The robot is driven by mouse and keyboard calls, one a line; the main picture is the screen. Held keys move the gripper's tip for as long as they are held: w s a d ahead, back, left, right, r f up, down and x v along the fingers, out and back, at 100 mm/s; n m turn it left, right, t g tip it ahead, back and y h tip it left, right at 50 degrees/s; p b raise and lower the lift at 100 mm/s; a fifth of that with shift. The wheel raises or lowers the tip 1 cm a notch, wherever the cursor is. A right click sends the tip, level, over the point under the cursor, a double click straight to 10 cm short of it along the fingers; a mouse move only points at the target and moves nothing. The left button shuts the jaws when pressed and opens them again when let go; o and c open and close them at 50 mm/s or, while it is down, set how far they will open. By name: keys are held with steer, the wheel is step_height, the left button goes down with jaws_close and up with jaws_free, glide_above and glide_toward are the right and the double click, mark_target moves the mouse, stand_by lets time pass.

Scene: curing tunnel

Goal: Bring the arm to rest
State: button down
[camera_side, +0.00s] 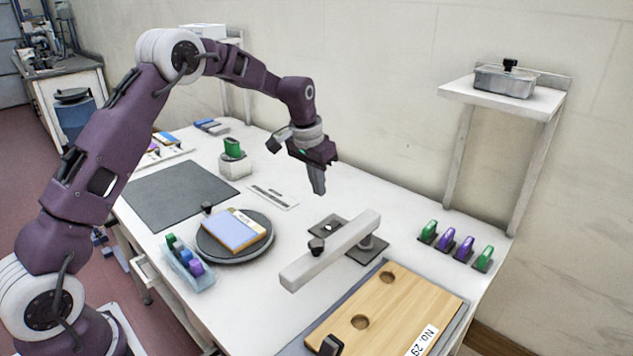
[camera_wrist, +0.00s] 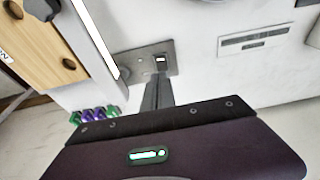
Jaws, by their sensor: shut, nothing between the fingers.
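My gripper (camera_side: 319,188) is shut and empty, pointing down above the white table (camera_side: 290,225) in the side view. It hangs clear of the tabletop, behind the pale bar (camera_side: 330,250) with a dark knob. In the wrist view, the shut fingers of my gripper (camera_wrist: 157,80) show in front of a grey plate (camera_wrist: 135,62) on the table. My arm is raised and bent over the table.
A wooden board (camera_side: 400,305) with two holes lies at the front right. A dark turntable (camera_side: 215,248) carries a blue-topped block (camera_side: 233,230). Several green and purple pieces (camera_side: 447,240) stand in a row at right. A shelf (camera_side: 500,94) holds a lidded metal box (camera_side: 505,80).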

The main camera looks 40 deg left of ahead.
steer(key=shift+s+r, duration=0.4)
steer(key=shift+r, duration=0.35)
steer(key=s+d+r+t, duration=0.1)
steer(key=s+d+r, duration=0.2)
steer(key=s+r, duration=0.45)
steer(key=s+d+r+t, duration=0.1)
steer(key=s+d+r, duration=0.2)
steer(key=s+r, duration=0.5)
steer(key=s+d+f, duration=0.1)
steer(key=s, duration=1)
steer(key=s+d+f+t, duration=0.1)
steer(key=s+d, duration=0.1)
steer(key=s, duration=0.9)
steer(key=shift+s+f, duration=0.35)
